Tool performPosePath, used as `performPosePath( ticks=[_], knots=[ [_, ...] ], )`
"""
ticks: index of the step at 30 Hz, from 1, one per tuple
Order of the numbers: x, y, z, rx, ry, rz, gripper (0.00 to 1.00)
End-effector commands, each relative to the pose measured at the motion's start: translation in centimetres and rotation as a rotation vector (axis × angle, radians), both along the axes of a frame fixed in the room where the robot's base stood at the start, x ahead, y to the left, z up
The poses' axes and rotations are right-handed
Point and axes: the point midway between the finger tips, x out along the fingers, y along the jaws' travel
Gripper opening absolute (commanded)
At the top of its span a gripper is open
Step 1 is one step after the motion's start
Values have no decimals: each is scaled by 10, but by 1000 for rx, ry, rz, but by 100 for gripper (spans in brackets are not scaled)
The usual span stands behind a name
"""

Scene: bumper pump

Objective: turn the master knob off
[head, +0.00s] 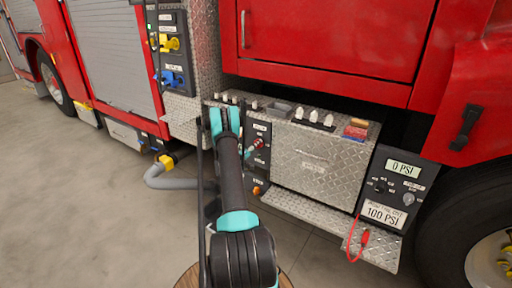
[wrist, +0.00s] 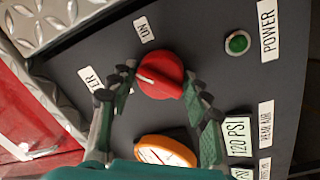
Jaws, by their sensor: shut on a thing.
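The red master knob (wrist: 162,74) sits on a dark panel in the wrist view, with a white mark on its left part. My gripper (wrist: 166,92) has one finger on each side of the knob and is shut on it. A finger partly hides a label ending in "ER" (wrist: 90,78) left of the knob. Another label, partly legible as "UN" (wrist: 143,29), is above it. In the head view my arm reaches to the small dark panel (head: 258,130), where the knob shows only as a small red spot.
A green button (wrist: 237,43) beside a "POWER" label and an orange-rimmed gauge (wrist: 163,150) are close to the knob. In the head view, a diamond-plate box (head: 315,160) and a 0 PSI display panel (head: 398,185) stand to the right. A grey hose (head: 165,183) is at left.

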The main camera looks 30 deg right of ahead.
Motion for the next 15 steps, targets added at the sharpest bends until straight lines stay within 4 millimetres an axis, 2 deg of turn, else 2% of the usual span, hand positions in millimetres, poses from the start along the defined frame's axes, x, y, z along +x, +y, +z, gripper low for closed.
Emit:
performPosePath(
  ticks=[15],
  knots=[
    [2, 3, -3, -184, 448, 8, 19]
  ],
)
